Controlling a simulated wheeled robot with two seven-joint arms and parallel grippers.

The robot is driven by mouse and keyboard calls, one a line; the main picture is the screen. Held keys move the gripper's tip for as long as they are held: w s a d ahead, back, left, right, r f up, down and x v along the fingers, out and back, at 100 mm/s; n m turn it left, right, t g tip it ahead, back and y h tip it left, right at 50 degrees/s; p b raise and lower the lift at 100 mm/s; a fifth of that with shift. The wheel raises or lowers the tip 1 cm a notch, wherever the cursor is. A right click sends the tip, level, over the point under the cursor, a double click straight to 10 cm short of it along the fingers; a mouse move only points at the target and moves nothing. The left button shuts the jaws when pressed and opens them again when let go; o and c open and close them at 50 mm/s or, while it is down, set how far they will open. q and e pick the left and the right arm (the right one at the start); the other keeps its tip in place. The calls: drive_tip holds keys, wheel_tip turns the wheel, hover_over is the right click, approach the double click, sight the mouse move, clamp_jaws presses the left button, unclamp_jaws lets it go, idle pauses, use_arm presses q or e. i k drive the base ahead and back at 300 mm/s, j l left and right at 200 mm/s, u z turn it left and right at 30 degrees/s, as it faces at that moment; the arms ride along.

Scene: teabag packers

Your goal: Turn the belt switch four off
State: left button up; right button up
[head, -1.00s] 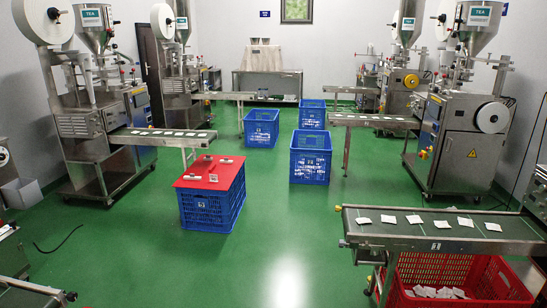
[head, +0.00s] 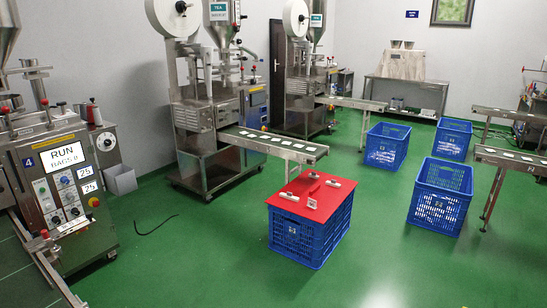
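The machine marked with a blue 4 (head: 29,162) stands at the left edge of the head view. Its front panel has a lit screen (head: 66,157) reading RUN and a bag count. Below the screen are small buttons and dark knobs (head: 70,197), two white labels reading 25, and a red button on yellow (head: 94,201). Which of these is the belt switch, and its position, are too small to tell. The machine's belt (head: 45,262) runs out at the lower left, partly cut off. Neither of my grippers is in view.
A blue crate with a red top (head: 310,195) holding small items stands mid-floor. Several open blue crates (head: 440,197) stand to the right. Another packing machine (head: 205,100) with its belt stands behind.

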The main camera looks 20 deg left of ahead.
sight(35, 234)
drive_tip(key=i+l+u, duration=0.1)
drive_tip(key=i+u, duration=0.15)
drive_tip(key=u, duration=0.15)
drive_tip(key=i+l+u, duration=0.2)
drive_tip(key=u, duration=0.2)
drive_tip(key=i+l+u, duration=0.25)
drive_tip(key=u, duration=0.15)
drive_tip(key=i+l+u, duration=0.15)
drive_tip(key=l+u, duration=0.25)
drive_tip(key=i+l+u, duration=0.2)
drive_tip(key=l+u, duration=0.15)
drive_tip(key=i+l+u, duration=0.1)
drive_tip(key=l+u, duration=0.2)
drive_tip(key=i+l+u, duration=0.1)
drive_tip(key=l+u, duration=0.6)
drive_tip(key=l, duration=0.15)
